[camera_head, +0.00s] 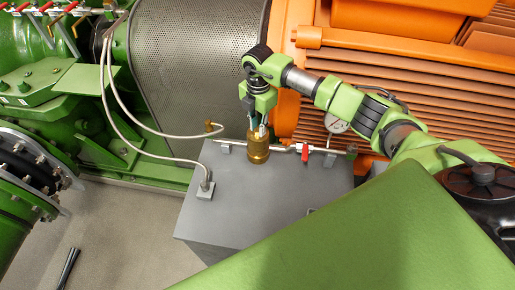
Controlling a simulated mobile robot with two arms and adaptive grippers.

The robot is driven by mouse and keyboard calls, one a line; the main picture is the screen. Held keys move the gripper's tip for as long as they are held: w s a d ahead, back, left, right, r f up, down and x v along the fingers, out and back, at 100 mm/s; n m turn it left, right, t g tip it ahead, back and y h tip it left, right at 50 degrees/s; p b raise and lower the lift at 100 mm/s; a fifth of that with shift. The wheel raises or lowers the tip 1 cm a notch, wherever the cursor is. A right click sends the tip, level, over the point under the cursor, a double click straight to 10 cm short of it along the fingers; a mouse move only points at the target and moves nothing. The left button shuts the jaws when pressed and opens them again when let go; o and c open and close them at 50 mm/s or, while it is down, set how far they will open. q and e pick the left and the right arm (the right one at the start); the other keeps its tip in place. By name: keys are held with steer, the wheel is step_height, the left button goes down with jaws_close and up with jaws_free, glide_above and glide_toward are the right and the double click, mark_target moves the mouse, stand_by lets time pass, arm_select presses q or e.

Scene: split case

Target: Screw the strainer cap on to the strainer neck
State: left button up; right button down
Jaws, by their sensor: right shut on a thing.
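My right gripper (259,130) points down over the grey box and is shut on the brass strainer cap (258,144), which looks upright. The cap is in line with the pipe along the back of the box. The strainer neck cannot be made out apart from the brass cap, so I cannot tell whether the two touch or how the threads sit. My left gripper is not in view.
The grey box (240,205) carries a pipe with a red valve handle (305,152). Pale hoses (112,108) loop on the left. Orange finned machinery (400,70) and a perforated guard (195,60) stand behind.

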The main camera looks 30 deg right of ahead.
steer(key=c, duration=2.1)
jaws_free()
steer(key=shift+c, duration=0.2)
step_height(320, 180, up, 5)
steer(key=p, duration=0.3)
steer(key=shift+f, duration=0.2)
steer(key=shift+r+p, duration=0.35)
steer(key=shift+p, duration=0.05)
steer(key=shift+r, duration=0.85)
